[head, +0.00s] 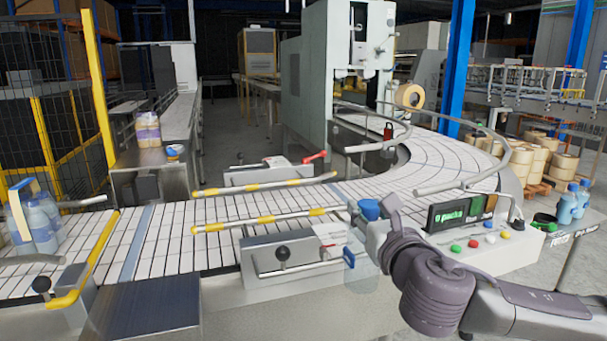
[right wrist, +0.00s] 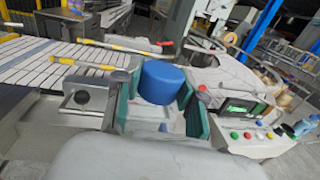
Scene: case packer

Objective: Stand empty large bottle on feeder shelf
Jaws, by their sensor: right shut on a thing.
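My right gripper (head: 374,216) is in front of the conveyor, beside the control panel. It is shut on a bottle with a blue cap (head: 369,209). In the right wrist view the cap (right wrist: 160,82) stands between the green-padded fingers of the gripper (right wrist: 158,112). The bottle's clear body is hard to make out below the cap and looks roughly upright. A bare steel plate (head: 145,305) lies at the conveyor's front left; I cannot tell whether it is the feeder shelf. My left gripper is not in view.
The white slatted conveyor (head: 170,240) has yellow-striped guide rails (head: 262,220). A control panel (head: 462,214) with coloured buttons stands right of the gripper. Blue bottles (head: 573,203) stand at the far right, and a bottle pack (head: 38,222) at the left. The steel plate is clear.

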